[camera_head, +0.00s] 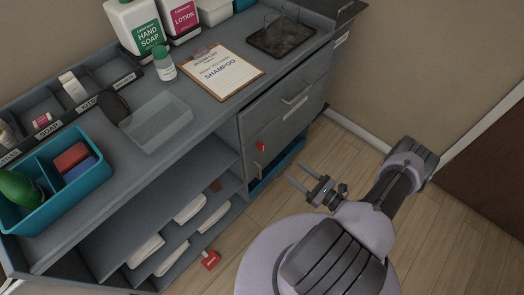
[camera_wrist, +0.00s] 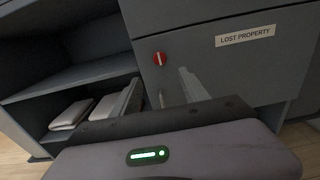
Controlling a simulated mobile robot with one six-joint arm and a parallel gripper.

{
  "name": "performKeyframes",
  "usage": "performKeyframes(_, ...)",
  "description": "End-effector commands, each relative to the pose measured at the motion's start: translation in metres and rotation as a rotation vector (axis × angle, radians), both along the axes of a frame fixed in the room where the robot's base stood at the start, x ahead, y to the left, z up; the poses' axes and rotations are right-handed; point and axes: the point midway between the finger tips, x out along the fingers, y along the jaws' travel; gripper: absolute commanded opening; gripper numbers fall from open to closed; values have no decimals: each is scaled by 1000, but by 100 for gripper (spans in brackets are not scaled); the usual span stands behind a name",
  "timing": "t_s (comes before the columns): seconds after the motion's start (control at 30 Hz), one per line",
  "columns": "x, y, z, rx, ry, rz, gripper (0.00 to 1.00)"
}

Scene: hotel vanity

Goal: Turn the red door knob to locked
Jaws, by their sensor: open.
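The red door knob (camera_head: 261,147) is on the grey cabinet door (camera_head: 272,158) under the drawer. In the wrist view the knob (camera_wrist: 159,58) is a round red disc with a pale mark that stands nearly upright. My gripper (camera_head: 298,173) is open and empty, in front of the cabinet, to the right of the knob and apart from it. In the wrist view my gripper (camera_wrist: 160,88) shows its two fingers pointing toward the door, below the knob. A vertical door handle (camera_head: 258,169) sits just below the knob and is partly hidden by a finger in the wrist view.
A drawer with a handle (camera_head: 296,96) is above the door. Open shelves with folded towels (camera_head: 190,208) are to the left. A red item (camera_head: 210,260) lies on the floor by the cabinet. A blue bin (camera_head: 280,163) is low at the cabinet base. The wooden floor to the right is clear.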

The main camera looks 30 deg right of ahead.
Motion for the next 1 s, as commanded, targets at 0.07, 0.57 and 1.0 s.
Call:
performKeyframes(0.07,21,11,-2,1,0,11,52)
performKeyframes(0.57,134,51,-1,0,0,8,52)
performKeyframes(1.0,140,53,0,1,1,7,35)
